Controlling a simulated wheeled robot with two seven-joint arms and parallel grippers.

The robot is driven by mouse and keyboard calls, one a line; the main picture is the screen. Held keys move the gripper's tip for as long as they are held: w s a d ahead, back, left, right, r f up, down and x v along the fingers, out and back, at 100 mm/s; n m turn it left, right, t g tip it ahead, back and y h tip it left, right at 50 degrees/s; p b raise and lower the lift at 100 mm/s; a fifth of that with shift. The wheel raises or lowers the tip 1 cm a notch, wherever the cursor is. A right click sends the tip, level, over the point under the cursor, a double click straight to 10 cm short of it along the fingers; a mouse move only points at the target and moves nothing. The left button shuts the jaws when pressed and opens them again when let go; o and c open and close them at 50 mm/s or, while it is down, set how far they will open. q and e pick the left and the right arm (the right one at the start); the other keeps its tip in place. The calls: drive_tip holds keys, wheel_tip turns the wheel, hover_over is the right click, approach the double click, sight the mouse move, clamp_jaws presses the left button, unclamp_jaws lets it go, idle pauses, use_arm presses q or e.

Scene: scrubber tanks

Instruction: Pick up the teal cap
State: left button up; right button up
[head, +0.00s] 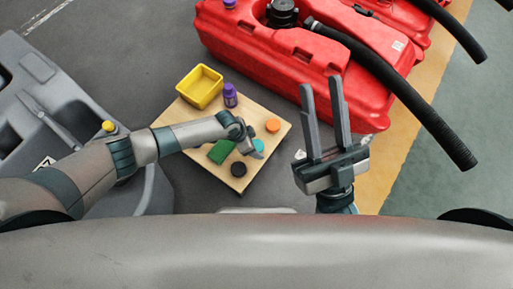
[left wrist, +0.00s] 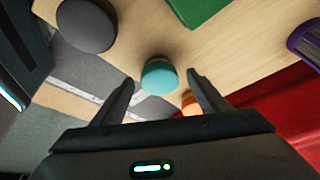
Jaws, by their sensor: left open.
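The teal cap (head: 258,146) stands on the wooden board (head: 180,113), partly hidden behind my left gripper (head: 252,140) in the head view. In the left wrist view the teal cap (left wrist: 159,77) lies between and just beyond the two fingertips of my left gripper (left wrist: 158,82). The jaws are open and empty, and I see no contact with the cap. My right gripper (head: 322,98) is open and empty, pointing up, to the right of the board.
A red tank (head: 290,60) with a black hose (head: 400,92) stands behind. A grey tank (head: 60,100) stands left.

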sight(255, 140)
use_arm(q)
drive_tip(key=shift+c, duration=0.6)
use_arm(e)
drive_tip(key=shift+r, duration=0.1)
use_arm(q)
drive_tip(key=c, duration=1)
